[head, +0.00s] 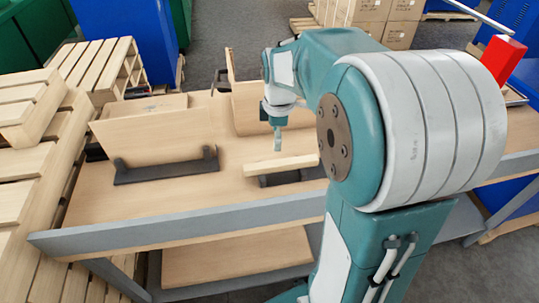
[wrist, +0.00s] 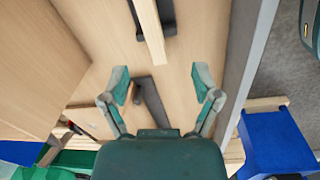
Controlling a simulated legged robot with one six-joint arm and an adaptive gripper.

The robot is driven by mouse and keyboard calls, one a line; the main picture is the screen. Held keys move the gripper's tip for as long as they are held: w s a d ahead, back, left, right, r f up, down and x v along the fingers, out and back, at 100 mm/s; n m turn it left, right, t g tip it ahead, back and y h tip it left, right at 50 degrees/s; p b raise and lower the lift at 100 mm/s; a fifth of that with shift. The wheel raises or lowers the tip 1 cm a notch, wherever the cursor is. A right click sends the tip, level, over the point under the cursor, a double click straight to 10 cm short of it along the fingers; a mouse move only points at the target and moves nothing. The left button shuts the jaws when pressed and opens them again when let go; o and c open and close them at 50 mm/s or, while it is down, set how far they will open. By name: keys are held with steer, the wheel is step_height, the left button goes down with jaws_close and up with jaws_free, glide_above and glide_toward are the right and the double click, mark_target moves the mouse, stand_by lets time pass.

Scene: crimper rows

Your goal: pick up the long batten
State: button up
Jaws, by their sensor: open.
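The long batten (head: 280,165) is a pale wooden bar lying near the front edge of the workbench, over a dark support. In the wrist view the batten (wrist: 149,28) runs down from the top edge and its near end stops short of the space between my fingers. My gripper (head: 278,143) is just above and behind the batten in the head view. In the wrist view my gripper (wrist: 162,86) has its two fingers wide apart with nothing between them. Part of the batten's right end may be hidden by my arm in the head view.
The workbench (head: 95,232) has a grey front rail. A tilted wooden panel (head: 155,137) stands at left in a dark holder (head: 165,167), and another panel (head: 245,105) stands behind my gripper. Pallets (head: 40,150) are stacked at left. A red object (head: 503,60) is at right.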

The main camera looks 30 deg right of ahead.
steer(key=n, duration=0.2)
glide_toward(282, 162)
steer(key=d, duration=0.1)
steer(key=shift+w+d+f+g, duration=0.1)
steer(key=shift+w+g, duration=0.25)
steer(key=shift+g, duration=0.05)
steer(key=f, duration=0.1)
steer(key=a+f, duration=0.1)
steer(key=f, duration=0.1)
steer(key=a+f, duration=0.1)
steer(key=shift+f, duration=0.25)
steer(key=f, duration=0.2)
steer(key=d+f, duration=0.1)
steer(key=f, duration=0.1)
steer(key=shift+d+f, duration=0.2)
steer(key=shift+f, duration=0.4)
steer(key=shift+a+f, duration=0.15)
steer(key=shift+a, duration=0.3)
steer(key=shift+c, duration=1.3)
steer(key=c, duration=0.6)
steer(key=shift+d, duration=0.15)
jaws_close()
steer(key=shift+d, duration=0.1)
